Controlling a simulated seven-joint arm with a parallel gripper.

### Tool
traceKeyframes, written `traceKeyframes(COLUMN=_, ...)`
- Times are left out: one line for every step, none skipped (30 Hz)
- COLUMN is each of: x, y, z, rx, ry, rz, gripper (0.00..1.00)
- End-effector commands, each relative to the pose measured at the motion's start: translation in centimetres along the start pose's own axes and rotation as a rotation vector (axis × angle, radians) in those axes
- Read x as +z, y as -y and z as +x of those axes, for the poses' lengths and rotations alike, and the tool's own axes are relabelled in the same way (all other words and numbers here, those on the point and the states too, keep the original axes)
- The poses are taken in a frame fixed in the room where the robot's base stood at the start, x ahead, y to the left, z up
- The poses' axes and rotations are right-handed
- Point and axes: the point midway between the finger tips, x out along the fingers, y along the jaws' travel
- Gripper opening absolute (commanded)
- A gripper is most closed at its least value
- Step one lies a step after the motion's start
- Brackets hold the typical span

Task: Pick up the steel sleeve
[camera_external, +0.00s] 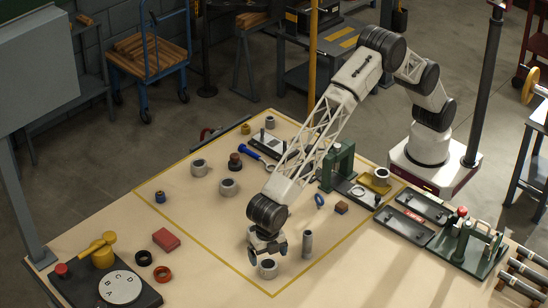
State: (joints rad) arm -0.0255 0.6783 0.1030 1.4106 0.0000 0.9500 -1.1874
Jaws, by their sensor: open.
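My gripper (268,256) points down near the front of the yellow-outlined area, with its jaws open. Right below it, a short grey hollow cylinder (268,270) stands upright on the table. The jaws are close above or around its top; I cannot tell whether they touch it. A taller, slimmer grey metal cylinder (307,244) stands upright just right of the gripper, apart from it. Two more short grey hollow cylinders, one at the left (198,167) and one nearer the middle (228,187), stand farther back. I cannot tell for sure which one is the steel sleeve.
A green press-like stand (338,166), a blue ring (319,201) and a brown block (341,208) lie to the right. A red block (166,240) and a lettered dial (120,287) are at the left. The table between the red block and my gripper is clear.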

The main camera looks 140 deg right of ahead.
Motion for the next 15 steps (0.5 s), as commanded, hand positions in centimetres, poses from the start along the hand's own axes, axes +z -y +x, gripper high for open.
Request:
traceKeyframes(x=0.01, y=0.01, z=0.50, rx=-0.001, ry=0.000, rz=0.000, gripper=0.95)
traceKeyframes(x=0.01, y=0.00, z=0.73, rx=0.000, ry=0.000, rz=0.000, gripper=0.95)
traceKeyframes(x=0.00, y=-0.01, z=0.98, rx=0.000, ry=0.000, rz=0.000, gripper=0.95)
traceKeyframes(x=0.00, y=-0.01, z=1.12, rx=0.000, ry=0.000, rz=0.000, gripper=0.95)
traceKeyframes(x=0.00, y=-0.01, z=1.22, rx=0.000, ry=0.000, rz=0.000, gripper=0.95)
traceKeyframes(x=0.00, y=-0.01, z=1.29, rx=0.000, ry=0.000, rz=0.000, gripper=0.95)
traceKeyframes(x=0.00, y=-0.01, z=1.31, rx=0.001, ry=0.000, rz=0.000, gripper=0.95)
traceKeyframes(x=0.00, y=-0.01, z=1.31, rx=0.001, ry=0.000, rz=0.000, gripper=0.95)
traceKeyframes(x=0.00, y=-0.01, z=1.29, rx=0.001, ry=0.000, rz=0.000, gripper=0.95)
traceKeyframes(x=0.00, y=-0.01, z=1.30, rx=0.001, ry=0.000, rz=0.000, gripper=0.95)
traceKeyframes(x=0.00, y=0.00, z=1.30, rx=0.000, ry=0.000, rz=0.000, gripper=0.95)
traceKeyframes(x=0.00, y=0.00, z=1.29, rx=0.000, ry=0.000, rz=0.000, gripper=0.95)
traceKeyframes(x=0.01, y=0.00, z=1.30, rx=0.000, ry=0.000, rz=0.000, gripper=0.95)
traceKeyframes(x=0.01, y=0.00, z=1.30, rx=0.000, ry=0.000, rz=0.000, gripper=0.95)
traceKeyframes(x=0.01, y=0.00, z=1.35, rx=0.000, ry=0.000, rz=0.000, gripper=0.95)
